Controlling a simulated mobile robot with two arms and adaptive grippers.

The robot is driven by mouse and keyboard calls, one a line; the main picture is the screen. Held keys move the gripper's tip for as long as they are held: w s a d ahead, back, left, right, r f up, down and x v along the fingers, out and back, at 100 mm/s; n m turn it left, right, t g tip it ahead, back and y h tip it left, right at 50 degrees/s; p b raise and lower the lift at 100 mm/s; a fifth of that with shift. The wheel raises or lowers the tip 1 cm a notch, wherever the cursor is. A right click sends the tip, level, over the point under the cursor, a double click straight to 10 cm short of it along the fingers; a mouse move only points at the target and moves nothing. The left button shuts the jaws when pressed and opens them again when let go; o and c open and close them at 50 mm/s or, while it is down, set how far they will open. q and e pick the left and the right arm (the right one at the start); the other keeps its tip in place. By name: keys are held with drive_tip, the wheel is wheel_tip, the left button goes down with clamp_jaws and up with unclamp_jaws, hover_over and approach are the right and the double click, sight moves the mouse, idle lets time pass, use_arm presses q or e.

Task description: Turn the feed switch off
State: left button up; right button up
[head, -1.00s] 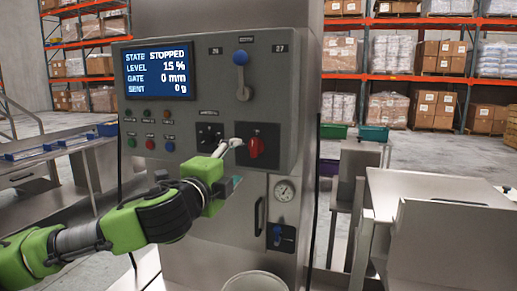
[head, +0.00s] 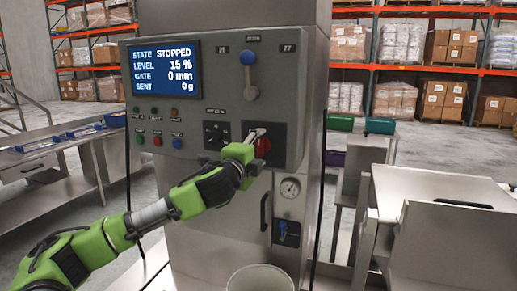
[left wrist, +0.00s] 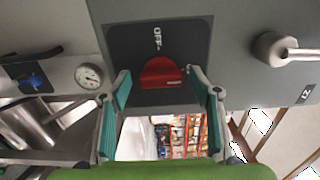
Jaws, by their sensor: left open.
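The feed switch is a red rotary knob (head: 263,147) on a dark plate at the lower right of the grey control panel (head: 215,75). In the left wrist view the red knob (left wrist: 161,73) sits under the printed word OFF. My left gripper (head: 259,137) is at the knob in the head view and partly covers it. In the left wrist view my left gripper (left wrist: 159,76) is open, with one finger on each side of the knob. I cannot tell whether the fingers touch it. The display (head: 166,70) reads STOPPED, LEVEL 15 %, GATE 0 mm. My right gripper is not in view.
A lever with a blue knob (head: 249,57) is above the switch. A black selector (head: 214,134) is left of it. A gauge (head: 290,188) and a blue-handled valve (head: 283,229) are below. A pale bucket (head: 260,279) stands in front.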

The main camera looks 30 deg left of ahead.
use_arm(q)
drive_tip(key=c, duration=1.1)
